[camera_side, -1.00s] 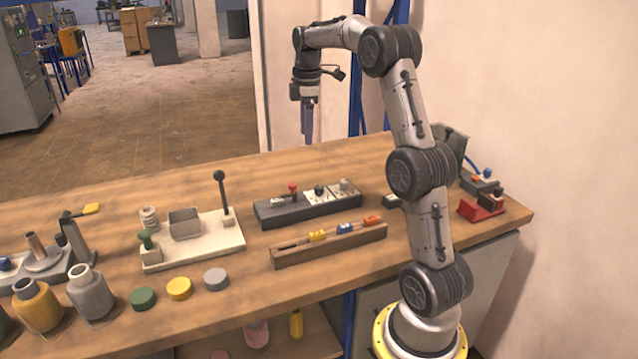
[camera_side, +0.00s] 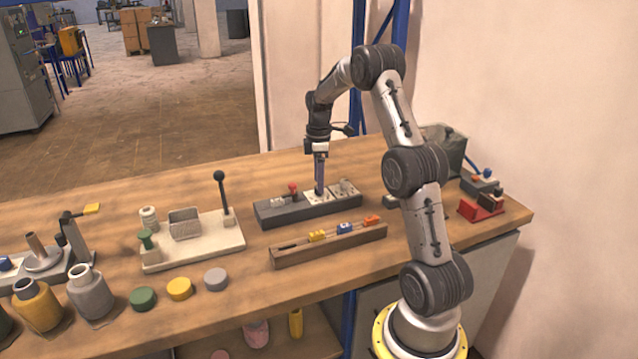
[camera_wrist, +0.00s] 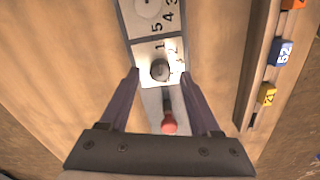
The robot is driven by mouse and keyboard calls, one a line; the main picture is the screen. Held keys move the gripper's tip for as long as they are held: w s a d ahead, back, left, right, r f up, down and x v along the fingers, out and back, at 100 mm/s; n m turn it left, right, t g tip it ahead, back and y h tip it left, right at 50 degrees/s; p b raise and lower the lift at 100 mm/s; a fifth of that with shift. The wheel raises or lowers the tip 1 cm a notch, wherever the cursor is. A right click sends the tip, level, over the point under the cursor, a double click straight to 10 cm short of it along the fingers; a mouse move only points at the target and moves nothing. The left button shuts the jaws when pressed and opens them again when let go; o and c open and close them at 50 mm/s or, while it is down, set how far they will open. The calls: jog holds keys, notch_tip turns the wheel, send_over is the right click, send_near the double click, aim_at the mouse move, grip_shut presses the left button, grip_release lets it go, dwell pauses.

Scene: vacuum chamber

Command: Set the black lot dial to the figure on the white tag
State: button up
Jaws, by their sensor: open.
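The dark lot dial (camera_wrist: 160,70) is a round knob on a white plate with figures beside it, in the upper middle of the wrist view. Figures 1 and 2 seem readable there; its pointer setting is too small to tell. My gripper (camera_wrist: 160,82) is open, with one finger on each side of the dial and a gap to it on both sides. In the side view my gripper (camera_side: 320,188) points straight down at the grey panel block (camera_side: 300,211), and its fingers hide the dial. I cannot pick out a white tag.
A red-knobbed lever (camera_wrist: 169,124) stands close to the dial, between my fingers in the wrist view. A second numbered plate (camera_wrist: 148,15) adjoins the dial's plate. A wooden rail (camera_side: 330,246) with yellow, blue and orange tags lies in front. A cream tray (camera_side: 190,246) stands left.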

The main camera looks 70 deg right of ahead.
jog(key=shift+f, duration=0.8)
jog(key=shift+c, duration=0.3)
grip_shut()
